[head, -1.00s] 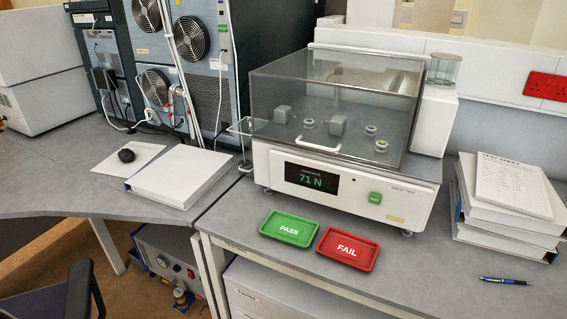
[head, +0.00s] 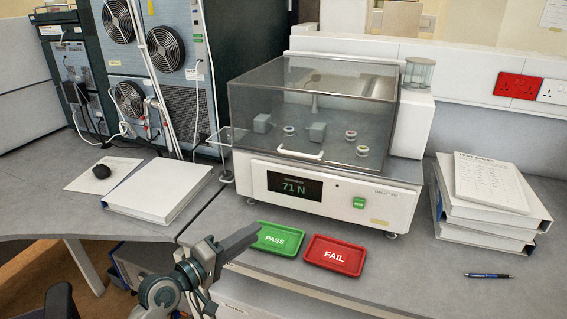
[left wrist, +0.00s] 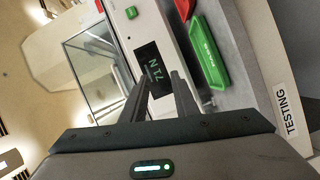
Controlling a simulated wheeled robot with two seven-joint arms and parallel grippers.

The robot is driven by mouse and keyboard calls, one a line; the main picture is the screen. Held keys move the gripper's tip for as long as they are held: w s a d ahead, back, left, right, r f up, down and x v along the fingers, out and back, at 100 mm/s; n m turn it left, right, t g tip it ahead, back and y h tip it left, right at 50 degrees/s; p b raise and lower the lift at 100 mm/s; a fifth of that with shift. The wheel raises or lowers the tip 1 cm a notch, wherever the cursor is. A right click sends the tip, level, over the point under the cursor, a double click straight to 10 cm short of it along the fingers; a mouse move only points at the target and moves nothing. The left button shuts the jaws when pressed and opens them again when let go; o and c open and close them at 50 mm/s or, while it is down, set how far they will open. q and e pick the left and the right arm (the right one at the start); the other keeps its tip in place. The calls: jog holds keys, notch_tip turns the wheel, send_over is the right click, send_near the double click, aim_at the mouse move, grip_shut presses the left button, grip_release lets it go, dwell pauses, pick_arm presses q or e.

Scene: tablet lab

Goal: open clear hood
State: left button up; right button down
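The clear hood (head: 255,110) is a smoky see-through cover, closed down over the white tablet tester (head: 335,200). Its white bar handle (head: 300,154) runs along the lower front edge. In the left wrist view the hood (left wrist: 88,75) is at the left, beside the "71 N" display (left wrist: 150,65). My left gripper (head: 250,238) is low in front of the tester, left of and below the handle, apart from it. Its fingers stand apart and are empty in the left wrist view (left wrist: 162,85). My right gripper is not in view.
A green PASS tray (head: 275,239) and red FAIL tray (head: 335,255) lie in front of the tester, close to my left gripper. A white binder (head: 160,190) lies left, stacked binders (head: 490,220) and a pen (head: 488,276) right.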

aim_at(297, 155)
pick_arm(q)
notch_tip(297, 155, up, 10)
jog(key=w+a+n+t+h, duration=0.1)
jog(key=w+n, duration=0.1)
jog(key=shift+a+r+t+h, duration=0.2)
jog(key=shift+t+h, duration=0.2)
jog(key=shift+d, duration=0.1)
jog(key=p+x, duration=0.4)
jog(key=x, duration=1.1)
jog(key=shift+w+d, duration=0.2)
jog(key=shift+d, duration=0.05)
jog(key=shift+p+x, duration=0.35)
jog(key=shift+x, duration=0.5)
jog(key=shift+c, duration=0.7)
grip_shut()
jog(key=shift+f, duration=0.1)
